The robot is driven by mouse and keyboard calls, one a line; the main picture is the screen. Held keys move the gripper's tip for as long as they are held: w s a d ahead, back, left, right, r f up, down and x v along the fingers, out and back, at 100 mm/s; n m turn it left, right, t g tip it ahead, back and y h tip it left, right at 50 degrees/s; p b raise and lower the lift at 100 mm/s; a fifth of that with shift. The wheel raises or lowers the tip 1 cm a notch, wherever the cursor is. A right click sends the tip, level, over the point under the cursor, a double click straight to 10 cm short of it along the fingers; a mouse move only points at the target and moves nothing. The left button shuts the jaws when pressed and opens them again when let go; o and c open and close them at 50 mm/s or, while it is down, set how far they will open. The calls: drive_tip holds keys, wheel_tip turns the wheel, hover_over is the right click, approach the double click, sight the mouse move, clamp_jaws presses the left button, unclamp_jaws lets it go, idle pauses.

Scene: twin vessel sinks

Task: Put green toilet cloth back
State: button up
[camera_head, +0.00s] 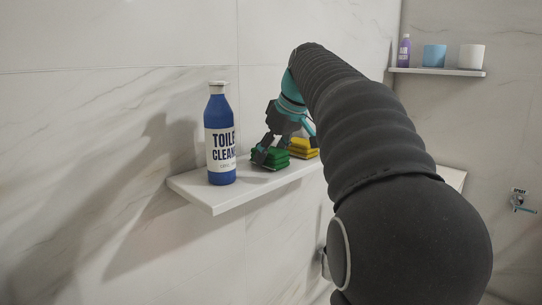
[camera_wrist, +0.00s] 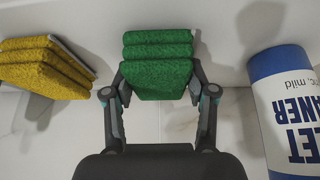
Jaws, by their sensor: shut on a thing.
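The green cloth (camera_head: 272,157) is a folded stack on the white wall shelf (camera_head: 222,196), between the blue toilet cleaner bottle and the yellow cloth. My gripper (camera_head: 268,152) reaches down to it from above in the head view. In the wrist view, the two fingers of my gripper (camera_wrist: 158,82) are closed on either side of the green cloth (camera_wrist: 158,50), holding its near layer. Further green layers show beyond the fingers. I cannot tell whether the held cloth is lifted off the shelf.
The blue toilet cleaner bottle (camera_head: 220,140) stands upright left of the green cloth; it also shows at the right of the wrist view (camera_wrist: 288,110). A yellow folded cloth stack (camera_head: 303,148) lies just right of the green one. A far shelf (camera_head: 437,71) holds a purple bottle and two cups.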

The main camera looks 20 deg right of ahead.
drive_tip(key=shift+f, duration=0.15)
drive_tip(key=o, duration=1.3)
drive_tip(key=shift+s+d+r, duration=0.1)
drive_tip(key=shift+r, duration=0.4)
drive_tip(key=p+v, duration=0.2)
drive_tip(key=v, duration=0.9)
drive_tip(key=shift+s+r+p, duration=0.1)
drive_tip(key=shift+r+p, duration=0.05)
drive_tip(key=shift+p, duration=0.25)
